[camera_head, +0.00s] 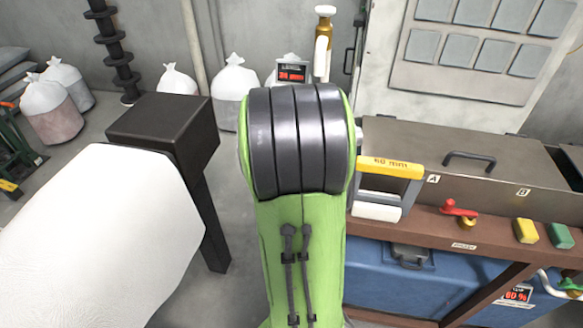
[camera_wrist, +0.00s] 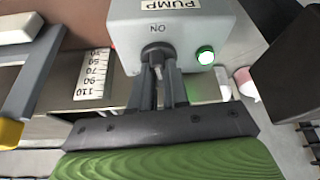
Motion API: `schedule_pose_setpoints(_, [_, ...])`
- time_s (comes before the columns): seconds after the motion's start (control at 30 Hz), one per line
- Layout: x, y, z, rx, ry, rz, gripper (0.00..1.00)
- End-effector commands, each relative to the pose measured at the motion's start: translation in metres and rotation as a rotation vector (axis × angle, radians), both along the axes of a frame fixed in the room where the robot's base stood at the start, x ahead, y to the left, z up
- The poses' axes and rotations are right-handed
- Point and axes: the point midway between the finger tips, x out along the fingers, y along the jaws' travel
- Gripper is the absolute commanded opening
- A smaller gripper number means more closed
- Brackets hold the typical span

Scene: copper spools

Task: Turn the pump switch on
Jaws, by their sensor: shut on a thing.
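The pump box (camera_wrist: 180,25) is a grey box with an upside-down PUMP label, in the upper middle of the wrist view. Its dark switch knob (camera_wrist: 155,50) is on the face, with the word ON beside it. A round green lamp (camera_wrist: 205,56) to the right of the knob looks lit. My gripper (camera_wrist: 158,75) reaches up to the box, its narrow fingers shut on the switch knob. The fingers partly cover the knob, so its exact angle is hard to read. In the head view my green arm hides the gripper and the box.
A numbered scale (camera_wrist: 92,75) and a grey frame (camera_wrist: 35,65) stand left of the fingers in the wrist view. In the head view, a yellow handle (camera_head: 391,167), a lidded metal box (camera_head: 440,150) and a red valve (camera_head: 459,208) are right of my arm.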

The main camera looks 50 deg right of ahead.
Motion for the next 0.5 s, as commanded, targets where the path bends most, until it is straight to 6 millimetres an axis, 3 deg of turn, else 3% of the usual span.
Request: schedule_pose_setpoints(0.5, [0.0015,0.0004,0.0006,0.0,0.0,-0.17,0.0])
